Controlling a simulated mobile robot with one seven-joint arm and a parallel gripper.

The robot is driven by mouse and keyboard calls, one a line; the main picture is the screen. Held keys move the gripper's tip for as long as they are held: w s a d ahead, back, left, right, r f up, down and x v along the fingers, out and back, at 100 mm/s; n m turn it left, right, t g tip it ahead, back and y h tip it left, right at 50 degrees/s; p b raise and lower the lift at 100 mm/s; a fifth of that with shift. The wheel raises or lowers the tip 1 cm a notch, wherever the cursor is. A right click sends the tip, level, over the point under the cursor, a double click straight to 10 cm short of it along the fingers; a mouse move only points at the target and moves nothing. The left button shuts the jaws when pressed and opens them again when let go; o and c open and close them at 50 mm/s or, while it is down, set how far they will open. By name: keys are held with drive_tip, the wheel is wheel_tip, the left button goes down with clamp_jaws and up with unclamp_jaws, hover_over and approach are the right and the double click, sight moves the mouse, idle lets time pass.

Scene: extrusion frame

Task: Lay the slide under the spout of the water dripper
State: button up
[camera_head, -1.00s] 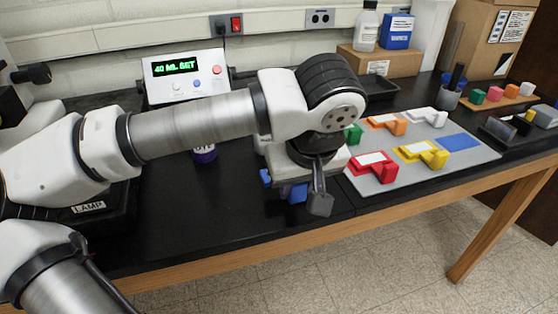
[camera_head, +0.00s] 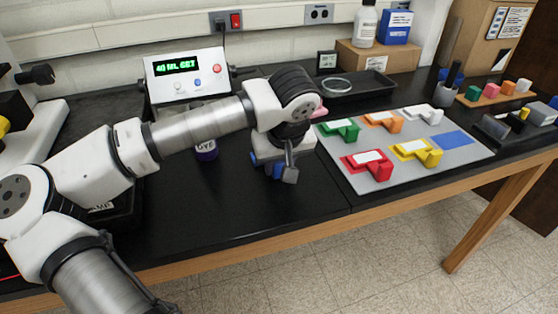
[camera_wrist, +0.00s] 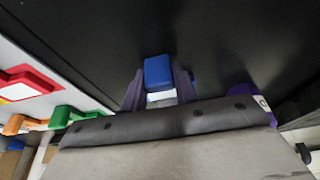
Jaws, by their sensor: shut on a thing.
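My gripper (camera_wrist: 158,88) is shut on a blue block with a white patch beneath it; this appears to be a blue slide (camera_wrist: 158,72), held by its block end. In the head view, my gripper (camera_head: 272,172) is over the black bench, left of the grey mat, and bits of blue show at its fingers. The slide's far part is hidden. A white device (camera_head: 187,73) with a green "40 ML SET" display, perhaps the water dripper, stands behind my arm at the back. I cannot make out its spout.
The grey mat (camera_head: 405,184) holds green, orange, white, red and yellow pieces, plus a bare blue patch (camera_head: 452,141). A black tray (camera_head: 365,90) with a clear dish lies behind. The bench front at left-middle is clear.

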drive_tip(key=shift+f+b, duration=0.25)
drive_tip(key=shift+b, duration=0.05)
drive_tip(key=o, duration=1)
drive_tip(key=shift+r, duration=0.1)
drive_tip(key=shift+c, duration=0.2)
drive_tip(key=shift+r, duration=0.1)
drive_tip(key=shift+r+p, duration=0.25)
drive_tip(key=shift+p, duration=0.25)
drive_tip(key=b+v, duration=0.1)
drive_tip(key=v, duration=1)
drive_tip(key=shift+s+r, duration=0.15)
drive_tip(key=shift+r, duration=0.15)
